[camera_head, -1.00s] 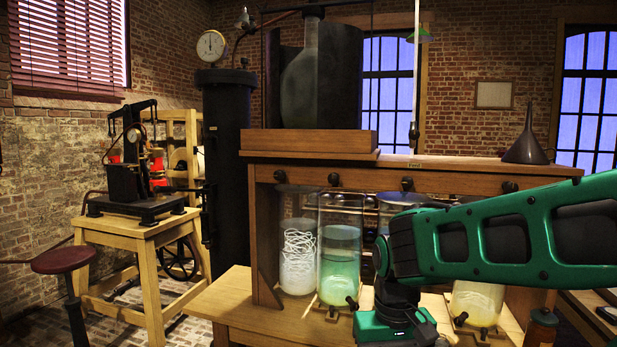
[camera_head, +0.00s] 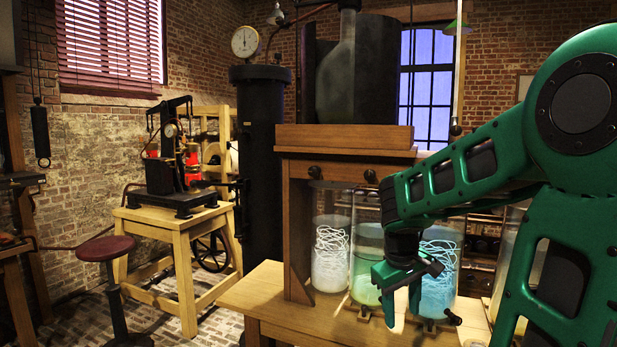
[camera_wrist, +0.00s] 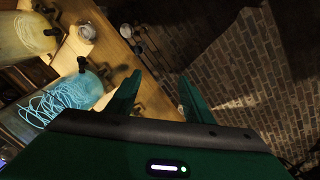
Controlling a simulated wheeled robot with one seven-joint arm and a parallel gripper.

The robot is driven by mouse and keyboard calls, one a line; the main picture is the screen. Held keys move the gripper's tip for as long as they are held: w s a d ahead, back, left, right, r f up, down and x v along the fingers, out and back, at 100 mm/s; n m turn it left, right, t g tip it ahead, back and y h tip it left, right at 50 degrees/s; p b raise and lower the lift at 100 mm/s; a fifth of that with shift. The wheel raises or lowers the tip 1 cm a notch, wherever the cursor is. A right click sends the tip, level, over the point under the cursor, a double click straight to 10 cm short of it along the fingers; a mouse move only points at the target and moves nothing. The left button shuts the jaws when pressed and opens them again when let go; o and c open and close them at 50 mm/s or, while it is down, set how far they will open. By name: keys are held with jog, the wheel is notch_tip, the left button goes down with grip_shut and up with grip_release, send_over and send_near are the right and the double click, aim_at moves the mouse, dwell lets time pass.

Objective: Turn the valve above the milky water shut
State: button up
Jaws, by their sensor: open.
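The leftmost glass jar (camera_head: 331,262) looks whitish and holds a pale coil. A black valve knob (camera_head: 315,172) is on the wooden rail above it. Another knob (camera_head: 371,176) is above the green-liquid jar (camera_head: 366,262). A blue-liquid jar with a coil (camera_head: 440,265) stands to the right; it also shows in the wrist view (camera_wrist: 62,103). Any knobs farther right are hidden by my arm. My gripper (camera_head: 402,302) is open and empty, low in front of the green and blue jars, well below the rail. Both fingers show in the wrist view (camera_wrist: 158,92).
A yellowish jar (camera_wrist: 25,38) is at the wrist view's upper left. Small black taps stick out at the jar bottoms. The wooden bench (camera_head: 250,300) is bare at its left end. A red stool (camera_head: 105,248) and a pump on a wooden table (camera_head: 165,222) stand at left.

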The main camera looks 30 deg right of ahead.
jog(key=w+d+r+n+t+h, duration=0.1)
jog(key=w+d+r+n+h, duration=0.15)
jog(key=w, duration=0.45)
jog(key=w+d+r+n+h, duration=0.1)
jog(key=w+d+n, duration=0.15)
jog(key=w, duration=0.45)
jog(key=n+t+h, duration=0.8)
jog(key=n+h, duration=0.1)
jog(key=n, duration=0.3)
send_near(312, 172)
jog(key=x, duration=1)
jog(key=shift+w+d, duration=0.15)
jog(key=shift+d, duration=0.2)
